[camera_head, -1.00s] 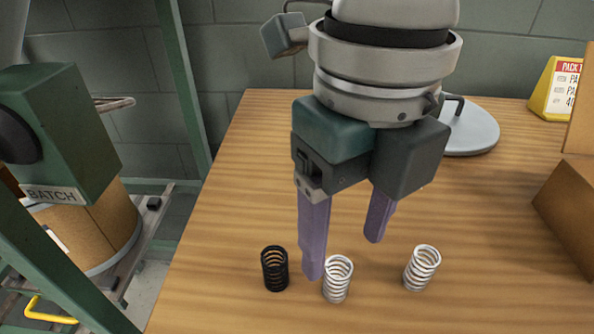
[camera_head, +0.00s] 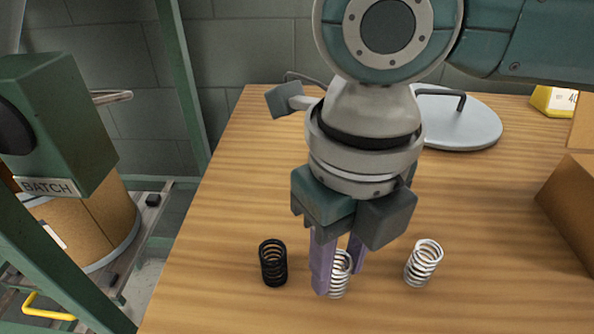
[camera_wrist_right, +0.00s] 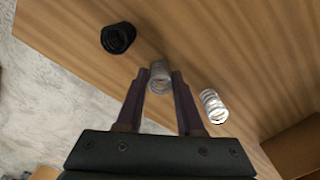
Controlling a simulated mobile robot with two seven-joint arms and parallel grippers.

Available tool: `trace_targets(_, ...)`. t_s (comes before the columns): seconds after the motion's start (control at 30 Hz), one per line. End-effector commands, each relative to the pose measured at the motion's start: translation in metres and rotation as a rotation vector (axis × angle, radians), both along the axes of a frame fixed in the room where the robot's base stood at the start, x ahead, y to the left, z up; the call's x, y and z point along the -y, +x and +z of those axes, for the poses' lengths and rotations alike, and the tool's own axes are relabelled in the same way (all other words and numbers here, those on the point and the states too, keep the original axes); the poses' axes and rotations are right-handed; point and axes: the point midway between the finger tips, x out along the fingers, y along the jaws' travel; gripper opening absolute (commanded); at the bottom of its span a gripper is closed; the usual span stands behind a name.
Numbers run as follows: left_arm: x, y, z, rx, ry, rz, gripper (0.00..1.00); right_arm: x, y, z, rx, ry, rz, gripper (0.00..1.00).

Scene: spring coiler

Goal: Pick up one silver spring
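Three springs stand on the wooden table. The middle silver spring (camera_head: 341,275) is upright between the purple fingers of my right gripper (camera_head: 339,282), low over the table. In the right wrist view this spring (camera_wrist_right: 160,77) shows between the fingertips of the right gripper (camera_wrist_right: 160,75), with little room on each side. The fingers look open; contact is not clear. The near finger hides part of the spring in the head view. A second silver spring (camera_head: 423,263) stands to the right, clear of the gripper. My left gripper is not in view.
A black spring (camera_head: 273,263) stands just left of the gripper. A cardboard box (camera_head: 565,205) is at the right edge, and a grey round plate with a handle (camera_head: 455,125) lies behind. The table (camera_head: 225,215) is bare around the springs.

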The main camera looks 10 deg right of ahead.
Motion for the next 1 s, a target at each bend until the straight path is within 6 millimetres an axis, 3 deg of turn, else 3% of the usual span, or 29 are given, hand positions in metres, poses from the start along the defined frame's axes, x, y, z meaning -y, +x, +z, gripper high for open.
trace_targets(0.03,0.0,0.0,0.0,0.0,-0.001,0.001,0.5,0.0,0.0,0.0,0.0,0.0,0.0,0.3)
trace_targets(0.3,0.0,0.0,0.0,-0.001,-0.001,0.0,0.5,0.0,0.0,0.0,0.0,0.0,0.0,0.0)
trace_targets(0.77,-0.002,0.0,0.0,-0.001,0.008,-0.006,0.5,0.0,0.0,0.002,0.001,0.0,0.0,0.0)
trace_targets(1.0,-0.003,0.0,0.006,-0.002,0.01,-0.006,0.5,0.0,0.001,0.03,0.004,0.001,-0.001,0.0)
